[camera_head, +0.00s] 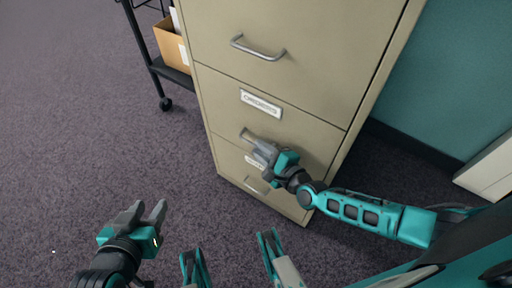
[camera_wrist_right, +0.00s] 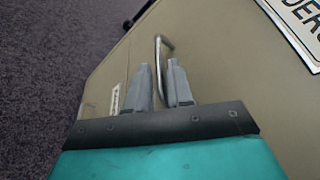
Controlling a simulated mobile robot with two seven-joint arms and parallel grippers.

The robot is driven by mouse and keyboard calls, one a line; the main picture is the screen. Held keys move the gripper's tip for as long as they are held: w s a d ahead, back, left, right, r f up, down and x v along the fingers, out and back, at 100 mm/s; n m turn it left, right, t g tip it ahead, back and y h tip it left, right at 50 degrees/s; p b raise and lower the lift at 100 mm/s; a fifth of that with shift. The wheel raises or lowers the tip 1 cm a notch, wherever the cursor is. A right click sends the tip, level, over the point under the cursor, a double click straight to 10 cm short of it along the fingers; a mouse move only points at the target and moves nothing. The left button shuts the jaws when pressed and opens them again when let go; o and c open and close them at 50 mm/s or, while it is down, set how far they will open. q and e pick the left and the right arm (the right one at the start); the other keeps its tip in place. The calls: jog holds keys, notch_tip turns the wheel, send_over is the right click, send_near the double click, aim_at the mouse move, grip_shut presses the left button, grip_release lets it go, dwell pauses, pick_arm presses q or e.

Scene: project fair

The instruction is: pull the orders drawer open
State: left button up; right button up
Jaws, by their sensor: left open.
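The beige filing cabinet (camera_head: 305,25) has its drawers closed. The orders drawer (camera_head: 310,120) is the middle one in view, with a white ORDERS label (camera_head: 261,103), also partly visible in the right wrist view (camera_wrist_right: 299,25). Its metal handle (camera_wrist_right: 160,50) lies below the label. My right gripper (camera_head: 256,146) is at this handle; in the right wrist view its fingers (camera_wrist_right: 159,85) are close together on either side of the bar. The fingers hide part of the handle. My left gripper (camera_head: 149,212) is open and empty, low over the floor at left, away from the cabinet.
The drawer above has its own handle (camera_head: 258,47); the lower drawer's handle (camera_head: 257,185) is below my right gripper. A black wheeled cart (camera_head: 156,72) with a cardboard box (camera_head: 171,44) stands left of the cabinet. Carpet (camera_head: 80,130) in front is clear.

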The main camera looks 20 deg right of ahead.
jog(key=shift+x, duration=1.35)
jog(key=shift+c, duration=0.3)
grip_shut()
